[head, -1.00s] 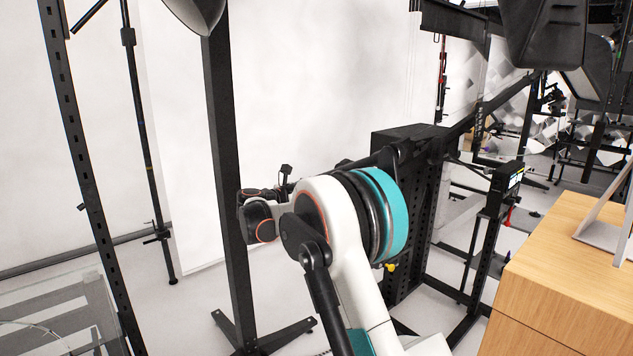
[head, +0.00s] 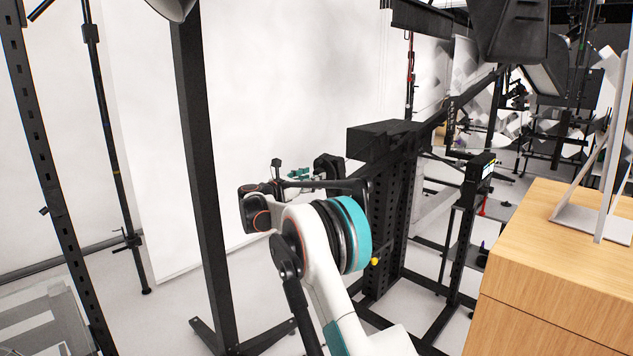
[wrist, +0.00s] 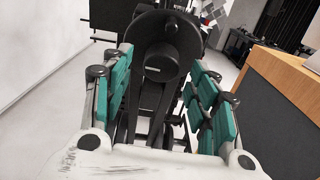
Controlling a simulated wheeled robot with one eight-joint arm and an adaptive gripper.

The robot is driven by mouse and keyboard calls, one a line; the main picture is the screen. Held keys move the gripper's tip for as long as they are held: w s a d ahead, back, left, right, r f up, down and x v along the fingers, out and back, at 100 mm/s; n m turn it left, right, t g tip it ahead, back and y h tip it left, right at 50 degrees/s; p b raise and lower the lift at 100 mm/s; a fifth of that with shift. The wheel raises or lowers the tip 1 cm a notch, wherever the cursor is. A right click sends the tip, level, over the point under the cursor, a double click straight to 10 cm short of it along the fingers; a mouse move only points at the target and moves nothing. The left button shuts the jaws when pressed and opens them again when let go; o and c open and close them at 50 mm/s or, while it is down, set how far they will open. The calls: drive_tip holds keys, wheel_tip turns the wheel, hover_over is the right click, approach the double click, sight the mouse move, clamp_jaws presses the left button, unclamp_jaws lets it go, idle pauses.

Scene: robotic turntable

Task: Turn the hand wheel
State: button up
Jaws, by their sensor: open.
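The hand wheel (wrist: 140,42) is a black disc with a round hub at its centre, straight ahead in the wrist view. In the head view a dark round part that looks like it (head: 328,166) shows on the left side of the black machine, partly hidden by my arm. My gripper (wrist: 160,75) is open, with teal pads to the left and right of the wheel's hub in the picture. Nothing is held. I cannot tell whether the pads touch the wheel. In the head view my gripper (head: 299,174) is small, just left of the dark round part.
The black perforated machine stand (head: 388,225) carries a long beam. A wooden cabinet (head: 560,265) stands close on the right. A black upright post (head: 205,180) stands left of my arm. A small display box (head: 480,170) stands behind. Pale floor lies between them.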

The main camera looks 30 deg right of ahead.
sight(322, 171)
drive_tip(key=shift+x, duration=1.45)
drive_tip(key=c, duration=1.1)
drive_tip(key=shift+o, duration=0.2)
drive_tip(key=shift+r, duration=0.1)
